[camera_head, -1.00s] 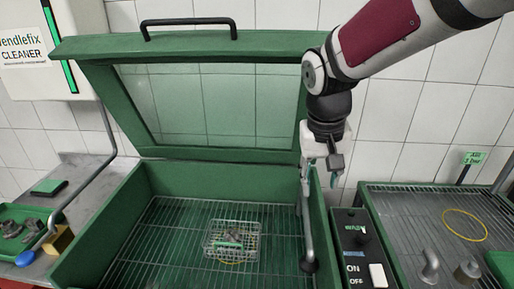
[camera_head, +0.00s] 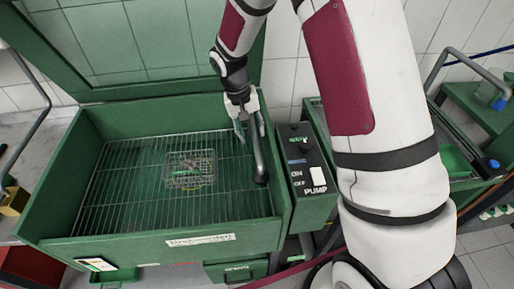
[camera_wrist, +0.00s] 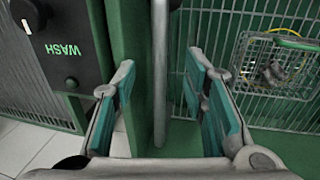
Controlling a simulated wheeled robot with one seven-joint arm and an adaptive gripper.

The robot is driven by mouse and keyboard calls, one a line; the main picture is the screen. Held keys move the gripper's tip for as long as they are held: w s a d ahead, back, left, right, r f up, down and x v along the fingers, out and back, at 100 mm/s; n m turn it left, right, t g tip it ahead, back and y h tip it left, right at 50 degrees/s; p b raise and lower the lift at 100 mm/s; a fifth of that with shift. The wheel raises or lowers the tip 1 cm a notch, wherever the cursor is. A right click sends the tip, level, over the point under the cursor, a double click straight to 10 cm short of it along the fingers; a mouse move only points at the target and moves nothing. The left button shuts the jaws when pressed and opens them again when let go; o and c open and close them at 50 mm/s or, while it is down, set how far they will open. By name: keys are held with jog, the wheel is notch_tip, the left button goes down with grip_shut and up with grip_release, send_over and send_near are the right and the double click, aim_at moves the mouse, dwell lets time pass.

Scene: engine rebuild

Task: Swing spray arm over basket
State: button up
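The spray arm (camera_head: 258,158) is a grey tube with a dark end, hanging inside the right wall of the green washer tank (camera_head: 150,248). The wire basket (camera_head: 205,157) sits on the tank's grate, left of the spray arm, with small parts inside. It also shows in the wrist view (camera_wrist: 243,52) at the upper right. My gripper (camera_head: 247,128) is at the tank's right wall, beside the spray arm's upper part. In the wrist view my gripper (camera_wrist: 162,110) is open, with the grey tube (camera_wrist: 160,70) between its teal pads and space visible on both sides.
The washer's lid (camera_head: 120,45) stands open behind the tank. A control box (camera_head: 307,175) with a knob and a pump switch adjoins the tank's right side. My arm covers much of the right. The grate around the basket is clear.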

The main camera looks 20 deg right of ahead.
aim_at(257, 150)
jog(key=f, duration=0.2)
jog(key=d+f, duration=0.1)
jog(key=f, duration=0.2)
jog(key=f+p, duration=0.1)
jog(key=f, duration=0.2)
jog(key=shift+s+d+f, duration=0.2)
jog(key=shift+d+f, duration=0.05)
jog(key=shift+d, duration=0.1)
jog(key=shift+c, duration=0.6)
grip_shut()
